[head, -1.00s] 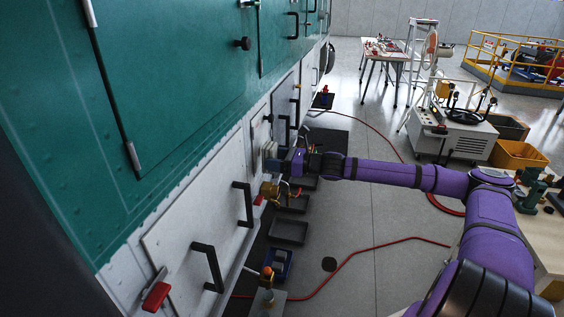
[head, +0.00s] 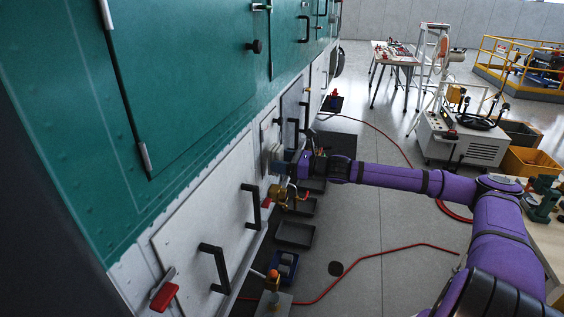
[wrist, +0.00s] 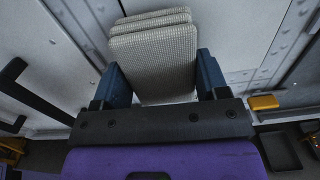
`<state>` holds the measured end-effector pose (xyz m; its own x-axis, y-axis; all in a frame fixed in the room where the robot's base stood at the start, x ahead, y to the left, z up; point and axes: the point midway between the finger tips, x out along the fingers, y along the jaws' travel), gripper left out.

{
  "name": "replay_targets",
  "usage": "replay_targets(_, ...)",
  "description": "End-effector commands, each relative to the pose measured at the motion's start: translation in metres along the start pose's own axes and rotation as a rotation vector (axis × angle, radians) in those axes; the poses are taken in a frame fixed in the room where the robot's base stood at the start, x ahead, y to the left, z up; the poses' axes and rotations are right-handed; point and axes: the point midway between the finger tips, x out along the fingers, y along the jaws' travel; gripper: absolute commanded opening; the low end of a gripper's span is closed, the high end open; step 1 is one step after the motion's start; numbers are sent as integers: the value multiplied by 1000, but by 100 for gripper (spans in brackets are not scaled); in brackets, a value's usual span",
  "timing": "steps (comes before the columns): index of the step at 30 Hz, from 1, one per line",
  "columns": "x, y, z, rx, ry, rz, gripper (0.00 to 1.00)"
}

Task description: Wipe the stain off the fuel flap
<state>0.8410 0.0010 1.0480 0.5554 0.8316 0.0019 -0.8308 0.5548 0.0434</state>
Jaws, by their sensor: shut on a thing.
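My gripper (head: 286,166) is at the lower white panels on the helicopter's side, at the end of my purple arm. In the wrist view my gripper (wrist: 158,84) is shut on a folded, light checked cloth (wrist: 152,52), with a blue finger on each side. The cloth's far end points at the white panel surface; I cannot tell whether it touches. The panel that my gripper faces (head: 268,130) is pale and partly hidden by the gripper. No stain can be made out in either view.
Black handles (head: 252,207) and a red latch (head: 164,291) stick out from the white panels. Trays (head: 295,234) and a red hose (head: 385,252) lie on the floor. A grey cart (head: 462,140) and a yellow bin (head: 530,160) stand at the right. Open floor lies between.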

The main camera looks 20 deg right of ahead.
Motion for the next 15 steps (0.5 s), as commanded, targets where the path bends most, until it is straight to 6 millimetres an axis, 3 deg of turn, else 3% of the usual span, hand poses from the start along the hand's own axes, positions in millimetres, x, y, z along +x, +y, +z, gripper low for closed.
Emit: replay_targets(15, 9, 0, 0, 0, -1, 1, 48)
